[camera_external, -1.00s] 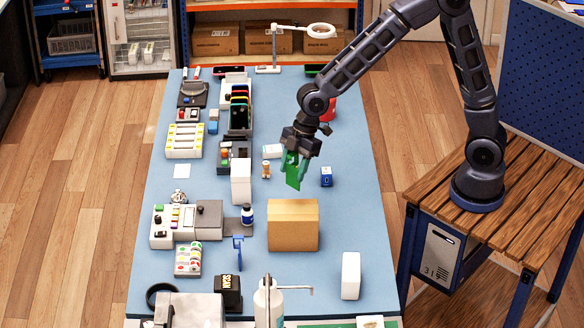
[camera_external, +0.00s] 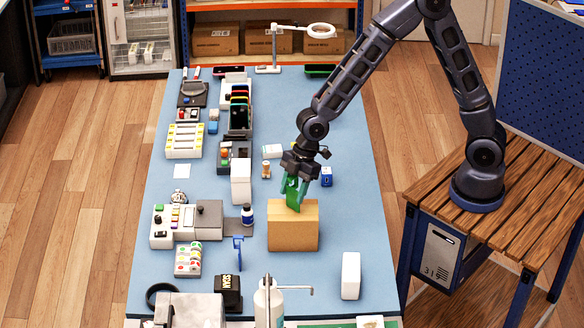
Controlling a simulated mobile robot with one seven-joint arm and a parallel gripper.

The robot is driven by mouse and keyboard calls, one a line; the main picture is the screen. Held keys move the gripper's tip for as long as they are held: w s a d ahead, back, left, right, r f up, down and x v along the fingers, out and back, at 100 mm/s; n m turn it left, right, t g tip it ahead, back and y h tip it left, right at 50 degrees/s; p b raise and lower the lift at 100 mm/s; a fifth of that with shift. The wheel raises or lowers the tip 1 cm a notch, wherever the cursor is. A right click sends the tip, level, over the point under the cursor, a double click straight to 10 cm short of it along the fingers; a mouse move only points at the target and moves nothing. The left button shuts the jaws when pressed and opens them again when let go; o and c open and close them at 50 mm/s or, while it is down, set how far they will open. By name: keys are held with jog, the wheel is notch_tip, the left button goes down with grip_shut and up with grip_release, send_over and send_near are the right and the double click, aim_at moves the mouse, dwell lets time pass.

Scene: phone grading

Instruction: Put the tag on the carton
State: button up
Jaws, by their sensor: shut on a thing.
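The carton (camera_external: 293,236) is a tan cardboard box standing on the blue table, right of the middle. My gripper (camera_external: 294,199) is shut on a green tag (camera_external: 294,205). The tag is tilted, and its lower end is at the carton's top face. I cannot tell whether the tag touches the carton or hangs just above it. The fingers hide part of the tag.
A white box (camera_external: 350,276) stands right of the carton. A pump bottle (camera_external: 268,302) stands in front. The table's right side is mostly clear.

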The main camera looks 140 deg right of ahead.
jog(key=shift+f, duration=0.1)
jog(key=o, duration=0.9)
jog(key=shift+o, duration=0.2)
jog(key=v, duration=1.2)
jog(key=s+a+r, duration=0.3)
jog(key=a, duration=0.5)
jog(key=s+a+r+h, duration=0.1)
jog(key=s+a+r, duration=0.2)
jog(key=a, duration=0.4)
jog(key=s+a+r, duration=0.3)
jog(key=a, duration=0.5)
jog(key=s+a+r, duration=0.1)
jog(key=s+a, duration=0.4)
jog(key=s, duration=0.3)
jog(key=s+a+r+y, duration=0.1)
jog(key=s+a, duration=0.4)
jog(key=s, duration=0.4)
jog(key=shift+a, duration=0.35)
